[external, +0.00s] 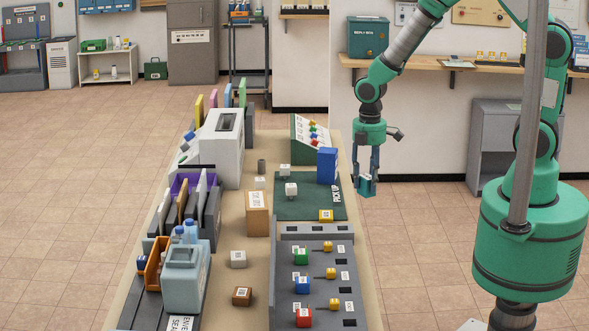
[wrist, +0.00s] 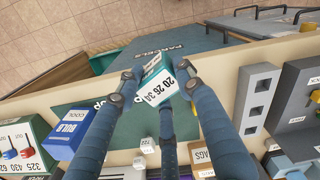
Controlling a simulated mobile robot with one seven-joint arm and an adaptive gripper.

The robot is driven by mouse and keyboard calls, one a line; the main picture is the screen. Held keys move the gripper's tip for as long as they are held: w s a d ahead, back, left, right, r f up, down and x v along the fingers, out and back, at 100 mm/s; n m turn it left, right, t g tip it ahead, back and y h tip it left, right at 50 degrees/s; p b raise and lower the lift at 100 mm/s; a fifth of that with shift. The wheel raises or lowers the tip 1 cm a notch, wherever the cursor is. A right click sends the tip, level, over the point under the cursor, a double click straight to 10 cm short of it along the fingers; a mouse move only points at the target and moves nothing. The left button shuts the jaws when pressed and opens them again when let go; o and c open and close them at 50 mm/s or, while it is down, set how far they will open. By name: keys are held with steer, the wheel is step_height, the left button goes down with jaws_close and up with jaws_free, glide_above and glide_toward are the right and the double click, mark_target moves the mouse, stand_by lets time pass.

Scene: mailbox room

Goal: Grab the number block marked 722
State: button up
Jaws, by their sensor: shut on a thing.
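My gripper (external: 366,187) is off the right side of the long table in the external view. Its fingers are shut on a small teal and white block (wrist: 157,87), which also shows in the external view (external: 367,186). The white face toward the wrist camera seems to read "20 26 34".
A blue box (external: 327,166) stands at the mat's far right corner. A grey rack (external: 318,285) holds green, blue and red blocks near the front. A large white machine (external: 222,145) stands on the table's left. A teal surface marked PARCELS (wrist: 165,48) lies beyond the table edge.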

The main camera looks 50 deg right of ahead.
steer(key=m, duration=0.5)
steer(key=shift+s+d+r+m, duration=0.1)
steer(key=shift+s+m, duration=0.1)
steer(key=shift+m, duration=0.2)
steer(key=shift+w, duration=0.1)
steer(key=w+a, duration=0.1)
steer(key=w, duration=0.4)
steer(key=w+a+f+b, duration=0.1)
steer(key=w+a, duration=0.1)
steer(key=w, duration=0.3)
steer(key=w+a+b, duration=0.1)
steer(key=w+a, duration=0.1)
steer(key=w, duration=0.3)
steer(key=shift+a+f, duration=0.25)
steer(key=shift+c, duration=0.2)
steer(key=shift+s+f, duration=0.1)
steer(key=shift+f+b, duration=0.55)
steer(key=shift+f, duration=1.1)
steer(key=shift+f, duration=0.15)
